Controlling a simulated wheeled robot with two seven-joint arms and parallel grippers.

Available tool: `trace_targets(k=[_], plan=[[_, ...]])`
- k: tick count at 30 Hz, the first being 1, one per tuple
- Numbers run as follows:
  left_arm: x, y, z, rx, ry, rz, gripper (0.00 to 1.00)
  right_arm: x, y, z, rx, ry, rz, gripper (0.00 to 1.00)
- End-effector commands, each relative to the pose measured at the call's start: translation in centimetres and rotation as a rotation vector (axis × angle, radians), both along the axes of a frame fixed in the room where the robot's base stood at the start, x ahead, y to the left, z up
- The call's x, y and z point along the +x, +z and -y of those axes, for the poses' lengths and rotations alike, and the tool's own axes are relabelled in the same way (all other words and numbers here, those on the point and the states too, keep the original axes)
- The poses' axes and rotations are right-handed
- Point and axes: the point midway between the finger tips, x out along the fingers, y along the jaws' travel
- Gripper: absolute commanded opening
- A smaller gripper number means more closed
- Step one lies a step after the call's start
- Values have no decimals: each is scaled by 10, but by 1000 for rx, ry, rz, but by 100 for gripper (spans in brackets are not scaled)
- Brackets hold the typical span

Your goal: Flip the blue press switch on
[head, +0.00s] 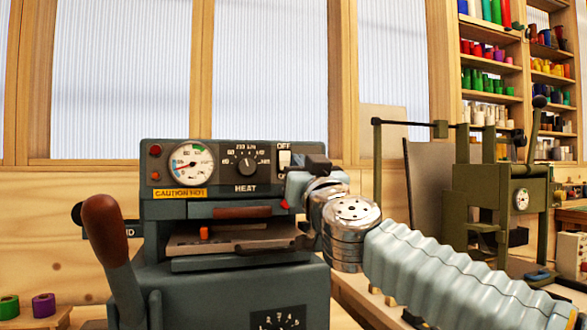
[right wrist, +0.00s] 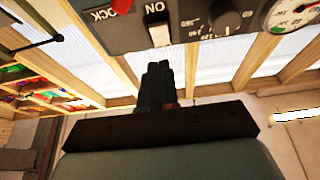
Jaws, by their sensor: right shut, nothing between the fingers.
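The blue-grey press (head: 240,290) stands at the front, with a heat panel across its top. Its white rocker switch (head: 284,159) is at the panel's right end, with OFF above it and a partly hidden ON label below. The right wrist view shows the same switch (right wrist: 159,34) upside down beside the ON label. My right gripper (head: 316,162) is just right of the switch in the head view, shut and empty. Its dark fingers (right wrist: 157,72) are just below the switch in the wrist view. I cannot tell whether they touch it. My left gripper is out of view.
The press has a gauge (head: 189,161), a heat dial (head: 246,164) and a brown-knobbed lever (head: 106,230). A green press (head: 497,195) stands to the right. Shelves of coloured foil rolls (head: 488,80) are behind. Two rolls (head: 43,305) lie at the lower left.

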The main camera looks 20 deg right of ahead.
Motion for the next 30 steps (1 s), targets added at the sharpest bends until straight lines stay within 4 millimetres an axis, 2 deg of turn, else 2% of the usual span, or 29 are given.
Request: trace_targets(k=[3, 9, 22, 26, 30], plan=[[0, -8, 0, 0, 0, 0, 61, 20, -9, -1, -1, 0, -3, 0], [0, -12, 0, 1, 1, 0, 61, 37, -14, -1, 0, 0, -1, 0], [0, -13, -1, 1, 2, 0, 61, 40, -15, -1, 0, 0, 1, 0], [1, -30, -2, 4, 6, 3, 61, 44, -23, -2, 1, 0, 29, 0], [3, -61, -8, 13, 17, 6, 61, 50, -33, -2, 3, 0, 100, 0]])
